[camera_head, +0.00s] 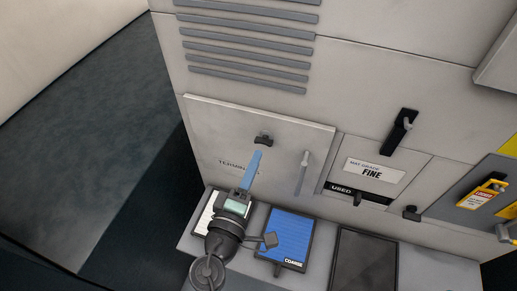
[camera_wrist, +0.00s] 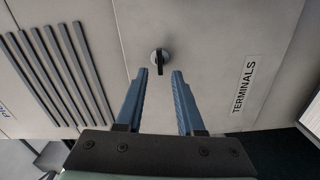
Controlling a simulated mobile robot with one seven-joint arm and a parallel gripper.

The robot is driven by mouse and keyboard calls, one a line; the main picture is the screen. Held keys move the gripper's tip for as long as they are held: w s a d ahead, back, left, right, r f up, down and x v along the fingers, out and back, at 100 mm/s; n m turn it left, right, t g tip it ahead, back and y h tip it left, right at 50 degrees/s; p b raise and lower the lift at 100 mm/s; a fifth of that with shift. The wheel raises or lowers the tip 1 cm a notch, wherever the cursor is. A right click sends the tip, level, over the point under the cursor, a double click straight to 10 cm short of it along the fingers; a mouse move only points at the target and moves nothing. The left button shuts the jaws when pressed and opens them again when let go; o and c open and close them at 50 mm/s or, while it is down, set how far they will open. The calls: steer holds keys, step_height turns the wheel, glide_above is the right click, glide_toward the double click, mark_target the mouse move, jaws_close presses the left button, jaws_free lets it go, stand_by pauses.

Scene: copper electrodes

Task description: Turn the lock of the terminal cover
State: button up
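The terminal cover (camera_head: 215,122) is a pale panel on the cabinet front, marked "TERMINALS"; it also shows in the wrist view (camera_wrist: 215,75). Its lock (camera_head: 264,139) is a small dark knob near the cover's upper middle. In the wrist view the lock (camera_wrist: 161,61) is a round grey base with a black bar lying nearly along the finger direction. My gripper (camera_head: 257,154) has blue fingers pointing at the lock. In the wrist view my gripper (camera_wrist: 161,72) is open and empty, its fingertips just short of the lock, which lies between their lines. I see no contact.
A bar handle (camera_head: 302,172) stands out from the cover, right of the lock. Below is a shelf with a blue mat marked "COARSE" (camera_head: 285,236) and a dark tray (camera_head: 365,262).

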mark_target(262, 145)
steer(key=x, duration=0.3)
steer(key=shift+w+d+p, duration=0.1)
steer(key=shift+w+p, duration=0.05)
steer(key=shift+p, duration=0.15)
steer(key=shift+w, duration=0.25)
steer(key=shift+w+d+b, duration=0.1)
steer(key=shift+w+b, duration=0.2)
jaws_close()
